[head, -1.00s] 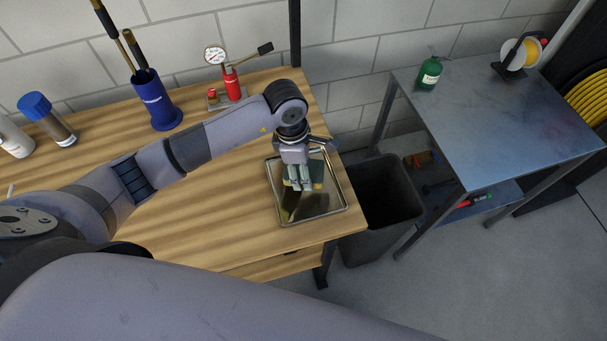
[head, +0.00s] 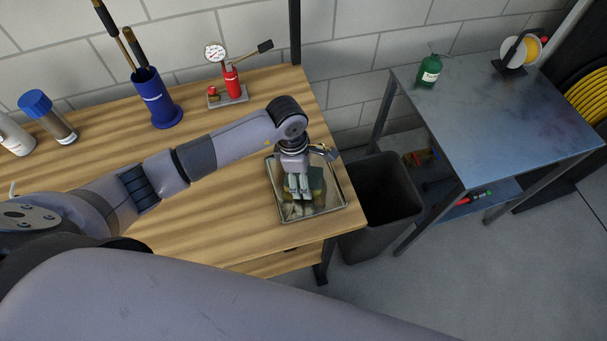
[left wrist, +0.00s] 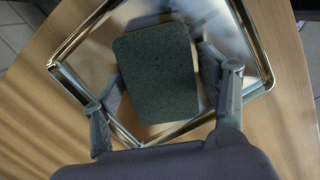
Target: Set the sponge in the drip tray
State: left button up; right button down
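The sponge (left wrist: 157,72) is a dark green block. In the left wrist view it sits between the two fingers of my left gripper (left wrist: 162,85), which appear to press on its sides. In the head view my left gripper (head: 298,188) points down over the drip tray, and the green sponge (head: 317,184) shows partly behind its fingers. The drip tray (head: 330,209) is a shiny metal tray on the wooden bench's right end; its rim (left wrist: 262,45) surrounds the sponge in the wrist view. Whether the sponge touches the tray floor is unclear. My right gripper is out of view.
The wooden bench (head: 215,213) holds a blue holder (head: 157,103), a red gauge pump (head: 232,84) and a blue-capped bottle (head: 50,119). A black bin (head: 382,210) stands off the bench's right edge. A metal table (head: 510,115) stands further right.

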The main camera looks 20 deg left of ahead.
pick_arm(q)
jog(key=shift+o, duration=0.3)
jog(key=shift+r, duration=0.25)
jog(key=shift+w+r, duration=0.1)
jog(key=shift+r, duration=0.25)
notch_tip(320, 180, up, 11)
jog(key=a+b, duration=0.1)
jog(key=b, duration=0.2)
jog(key=shift+s+a, duration=0.25)
jog(key=shift+a, duration=0.1)
